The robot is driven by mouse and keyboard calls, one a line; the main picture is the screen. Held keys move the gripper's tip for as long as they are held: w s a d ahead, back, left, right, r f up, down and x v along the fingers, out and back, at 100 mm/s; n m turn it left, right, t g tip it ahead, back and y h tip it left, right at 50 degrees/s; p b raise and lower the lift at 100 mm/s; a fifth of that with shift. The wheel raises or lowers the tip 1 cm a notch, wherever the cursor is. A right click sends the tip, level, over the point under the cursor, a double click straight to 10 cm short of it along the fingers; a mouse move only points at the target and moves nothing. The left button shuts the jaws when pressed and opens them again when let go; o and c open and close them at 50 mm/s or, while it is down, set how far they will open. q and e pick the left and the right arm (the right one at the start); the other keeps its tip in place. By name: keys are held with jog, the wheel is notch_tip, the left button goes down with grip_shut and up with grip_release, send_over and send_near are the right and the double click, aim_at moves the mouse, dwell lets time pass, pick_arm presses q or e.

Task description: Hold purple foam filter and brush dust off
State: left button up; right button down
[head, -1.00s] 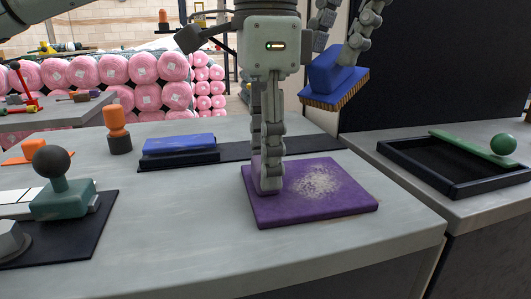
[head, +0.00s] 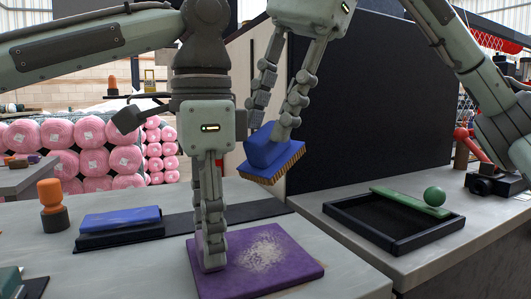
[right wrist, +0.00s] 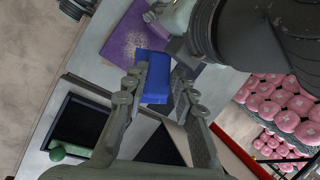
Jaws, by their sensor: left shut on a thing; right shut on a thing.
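The purple foam filter (head: 290,277) lies flat on the grey table, with a pale patch of dust (head: 262,252) on its top. My left gripper (head: 212,264) points straight down and is shut on the filter's left part. My right gripper (head: 275,142) is shut on the blue block of a brush (head: 266,150), tilted, with tan bristles facing down. The brush is in the air above and behind the filter, apart from it. In the right wrist view the blue brush (right wrist: 156,78) sits between the fingers, and the purple filter (right wrist: 126,38) lies beyond it.
A black tray (head: 345,217) with a green bar (head: 400,198) and green ball (head: 434,196) stands on the right table. A blue pad on a black base (head: 120,219) and an orange-topped peg (head: 52,205) are at left. A dark panel (head: 370,90) rises behind.

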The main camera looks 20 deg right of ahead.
jog(key=w+f+m+t+y, duration=0.2)
jog(key=w+f+m, duration=0.2)
jog(key=m, duration=0.5)
jog(key=shift+w+f+t, duration=0.3)
jog(key=shift+t, duration=0.1)
